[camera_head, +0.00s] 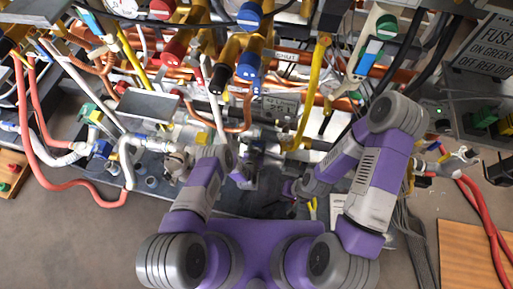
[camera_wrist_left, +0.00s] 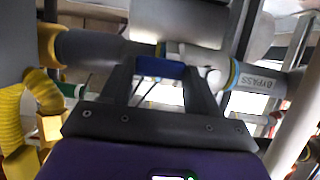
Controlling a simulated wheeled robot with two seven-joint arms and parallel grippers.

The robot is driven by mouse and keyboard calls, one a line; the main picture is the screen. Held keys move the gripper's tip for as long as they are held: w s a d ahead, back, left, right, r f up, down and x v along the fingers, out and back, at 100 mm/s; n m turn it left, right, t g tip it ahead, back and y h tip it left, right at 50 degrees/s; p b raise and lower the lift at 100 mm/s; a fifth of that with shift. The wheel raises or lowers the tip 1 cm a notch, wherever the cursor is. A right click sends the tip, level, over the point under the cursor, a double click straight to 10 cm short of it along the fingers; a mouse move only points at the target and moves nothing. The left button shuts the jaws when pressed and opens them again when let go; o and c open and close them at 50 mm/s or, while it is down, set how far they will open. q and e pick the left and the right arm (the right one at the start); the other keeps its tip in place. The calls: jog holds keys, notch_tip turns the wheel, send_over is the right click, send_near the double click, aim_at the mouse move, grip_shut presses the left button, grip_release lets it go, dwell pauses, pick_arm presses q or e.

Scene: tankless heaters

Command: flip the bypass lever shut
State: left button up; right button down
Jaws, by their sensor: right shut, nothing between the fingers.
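In the left wrist view a pipe carries a white BYPASS label (camera_wrist_left: 257,82). A blue piece (camera_wrist_left: 160,67), which looks like the bypass lever's handle, lies across the gap at the fingertips of my left gripper (camera_wrist_left: 160,75). The two dark fingers stand wide apart, one at each end of the blue piece; whether they touch it I cannot tell. In the head view my left gripper (camera_head: 257,153) is small and partly hidden among the lower pipes. My right gripper (camera_head: 291,190) is lower and to its right, shut and empty, clear of the pipes.
Copper, yellow and grey pipes with coloured valve handles crowd the upper head view. Red hoses (camera_head: 85,185) loop at the left. A yellow pipe (camera_head: 312,95) comes down above my grippers. A wooden board (camera_head: 470,255) lies at the lower right. Yellow corrugated pipe (camera_wrist_left: 40,92) is close left of my left gripper.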

aim_at(253, 144)
pick_arm(q)
jog(key=c, duration=0.9)
jog(key=shift+o, duration=0.2)
jog(key=shift+r, duration=0.1)
jog(key=r+n+h, duration=0.1)
jog(key=a+r+n+h, duration=0.1)
jog(key=shift+n, duration=0.4)
jog(key=shift+a+r+n+h, duration=0.4)
jog(key=shift+r+n+h, duration=0.3)
jog(key=shift+n, duration=0.3)
jog(key=o, duration=1.5)
jog(key=shift+w, duration=0.1)
